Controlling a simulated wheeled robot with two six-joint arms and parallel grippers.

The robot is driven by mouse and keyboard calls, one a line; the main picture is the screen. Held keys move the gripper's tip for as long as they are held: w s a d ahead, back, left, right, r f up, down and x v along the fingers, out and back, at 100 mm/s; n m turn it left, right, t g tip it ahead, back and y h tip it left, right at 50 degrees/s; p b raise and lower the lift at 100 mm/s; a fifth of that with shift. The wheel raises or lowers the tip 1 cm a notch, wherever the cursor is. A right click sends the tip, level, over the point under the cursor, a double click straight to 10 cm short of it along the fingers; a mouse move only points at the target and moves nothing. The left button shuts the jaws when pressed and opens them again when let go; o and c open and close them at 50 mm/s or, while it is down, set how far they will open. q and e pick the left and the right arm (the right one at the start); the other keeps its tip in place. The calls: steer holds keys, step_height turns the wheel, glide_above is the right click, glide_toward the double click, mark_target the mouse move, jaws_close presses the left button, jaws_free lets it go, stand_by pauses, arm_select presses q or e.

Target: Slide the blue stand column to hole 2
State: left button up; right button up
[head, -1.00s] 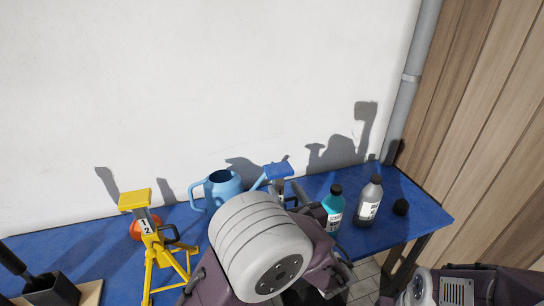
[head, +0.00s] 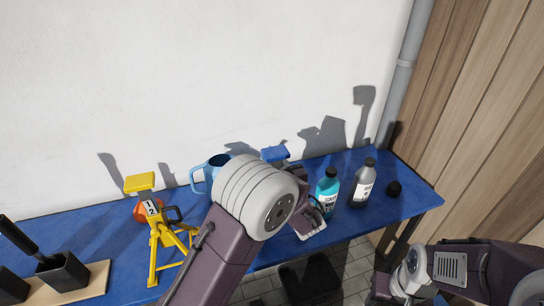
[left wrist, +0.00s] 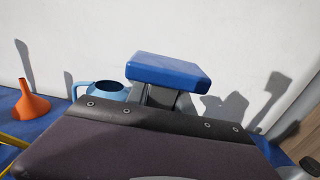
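The blue stand shows only its blue top pad (head: 275,153) in the head view, just behind my left wrist; its column, holes and legs are hidden there. In the left wrist view the blue top pad (left wrist: 168,72) sits on a short visible piece of dark grey column (left wrist: 160,97), and a dark panel of my own arm hides everything lower. My left gripper (head: 305,210) is beside the stand at the bench's front edge, mostly covered by my wrist. Its fingers do not show clearly. My right arm is at the lower right, with no gripper fingers visible.
A yellow stand (head: 160,235) with a number 2 tag and an orange funnel (head: 147,210) are at left. A blue watering can (head: 212,172) is behind my arm. A teal bottle (head: 327,190), a grey bottle (head: 362,184) and a black round object (head: 394,188) stand right.

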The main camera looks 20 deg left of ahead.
arm_select(q)
jaws_close()
steer(key=shift+r, duration=0.1)
stand_by(1.0)
